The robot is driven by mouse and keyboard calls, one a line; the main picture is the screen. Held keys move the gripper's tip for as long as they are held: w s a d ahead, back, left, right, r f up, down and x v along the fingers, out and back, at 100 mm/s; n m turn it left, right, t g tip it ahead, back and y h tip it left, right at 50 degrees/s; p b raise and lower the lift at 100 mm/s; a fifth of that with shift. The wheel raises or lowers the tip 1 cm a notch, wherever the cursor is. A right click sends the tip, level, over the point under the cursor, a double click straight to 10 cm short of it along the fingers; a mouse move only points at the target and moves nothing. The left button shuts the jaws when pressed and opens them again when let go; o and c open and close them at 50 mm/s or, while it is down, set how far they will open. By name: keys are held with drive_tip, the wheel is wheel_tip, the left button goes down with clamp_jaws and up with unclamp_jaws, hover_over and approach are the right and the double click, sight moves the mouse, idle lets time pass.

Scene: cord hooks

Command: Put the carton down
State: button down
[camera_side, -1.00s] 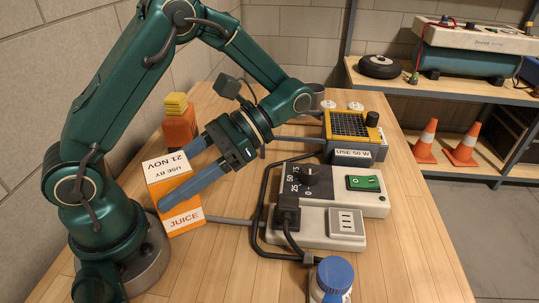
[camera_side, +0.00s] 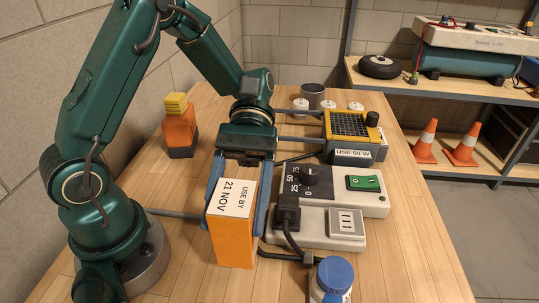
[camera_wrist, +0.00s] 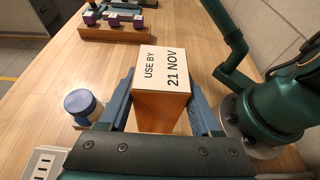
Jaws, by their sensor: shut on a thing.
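The carton (camera_side: 232,240) is orange with a white top face reading "USE BY 21 NOV". My gripper (camera_side: 236,205) is shut on it, with one blue-grey finger on each side. In the side view the carton looks close to upright, in front of the arm and left of the white power unit. I cannot tell whether its base touches the table. The wrist view shows the carton (camera_wrist: 161,90) between the two fingers, its top face towards the camera.
A white power unit (camera_side: 318,226) with a dial, green switch and black cable stands right of the carton. A blue-lidded jar (camera_side: 334,277) is at the front. A yellow-capped orange bottle (camera_side: 180,130) stands behind left. A yellow grille device (camera_side: 349,127) is at the back right. Bare wood lies in front.

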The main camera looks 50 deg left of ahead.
sight(248, 262)
drive_tip(key=d+f, duration=0.1)
drive_tip(key=s+d, duration=0.1)
drive_tip(key=d+f, duration=0.1)
drive_tip(key=d, duration=0.1)
drive_tip(key=shift+s+f, duration=0.3)
drive_tip(key=shift+s, duration=0.05)
drive_tip(key=shift+d+f, duration=0.1)
drive_tip(key=shift+f, duration=1.95)
drive_tip(key=shift+f, duration=0.1)
drive_tip(key=shift+c, duration=0.4)
unclamp_jaws()
